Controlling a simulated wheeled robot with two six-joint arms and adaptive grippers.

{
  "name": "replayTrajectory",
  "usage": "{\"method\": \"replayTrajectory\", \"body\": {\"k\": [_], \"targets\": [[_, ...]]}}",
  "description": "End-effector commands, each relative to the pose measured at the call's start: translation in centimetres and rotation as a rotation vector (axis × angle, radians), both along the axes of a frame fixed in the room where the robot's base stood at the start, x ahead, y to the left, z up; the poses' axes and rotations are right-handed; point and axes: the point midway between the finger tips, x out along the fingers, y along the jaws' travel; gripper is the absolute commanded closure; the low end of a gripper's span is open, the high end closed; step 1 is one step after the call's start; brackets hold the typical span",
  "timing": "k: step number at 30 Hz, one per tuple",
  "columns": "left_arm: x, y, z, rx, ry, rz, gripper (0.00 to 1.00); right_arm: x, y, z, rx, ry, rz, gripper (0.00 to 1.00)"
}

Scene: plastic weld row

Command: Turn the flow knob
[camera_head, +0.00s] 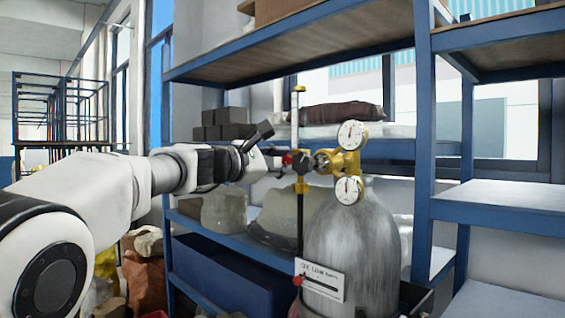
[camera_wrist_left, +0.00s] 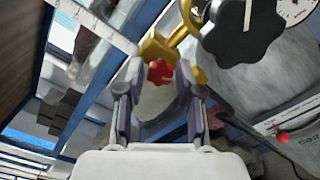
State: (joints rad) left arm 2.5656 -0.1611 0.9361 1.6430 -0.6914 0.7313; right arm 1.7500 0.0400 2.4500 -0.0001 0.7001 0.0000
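A grey gas cylinder (camera_head: 350,245) stands upright with a brass regulator (camera_head: 342,163) on top. A small red knob (camera_head: 287,159) sits at the regulator's left side; in the left wrist view this red knob (camera_wrist_left: 160,73) shows between the fingertips. A larger black lobed knob (camera_wrist_left: 243,30) is to its right there. I cannot tell from markings which is the flow knob. My left gripper (camera_head: 277,160) reaches in from the left, pointing at the red knob. In the left wrist view its fingers (camera_wrist_left: 160,75) are apart, with narrow gaps beside the knob. My right gripper is not in view.
Two round gauges (camera_head: 350,135) are on the regulator, close to my left gripper. A yellow-topped vertical post (camera_head: 299,110) stands beside it. Blue shelving (camera_head: 310,65) with boxes and bags is behind. A white label card (camera_head: 320,282) hangs at the cylinder's front.

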Motion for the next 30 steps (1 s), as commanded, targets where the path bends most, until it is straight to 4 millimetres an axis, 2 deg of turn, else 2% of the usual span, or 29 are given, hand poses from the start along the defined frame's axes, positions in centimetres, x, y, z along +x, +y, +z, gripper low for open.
{"method": "replayTrajectory", "body": {"k": [9,13,17,24,30], "targets": [[-0.1,0.0,0.0,0.000,0.000,0.000,0.48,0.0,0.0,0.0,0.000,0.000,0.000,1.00],[-0.7,0.8,0.1,-0.001,0.001,0.001,0.48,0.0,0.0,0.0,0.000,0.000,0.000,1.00],[-2.6,2.6,0.1,-0.003,0.001,0.002,0.48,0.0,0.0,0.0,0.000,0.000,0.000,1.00],[-6.9,7.0,0.1,-0.004,0.000,0.002,0.48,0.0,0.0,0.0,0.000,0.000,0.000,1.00],[-8.5,8.5,0.0,-0.001,0.001,0.000,0.48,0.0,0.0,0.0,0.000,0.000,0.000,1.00]]}}
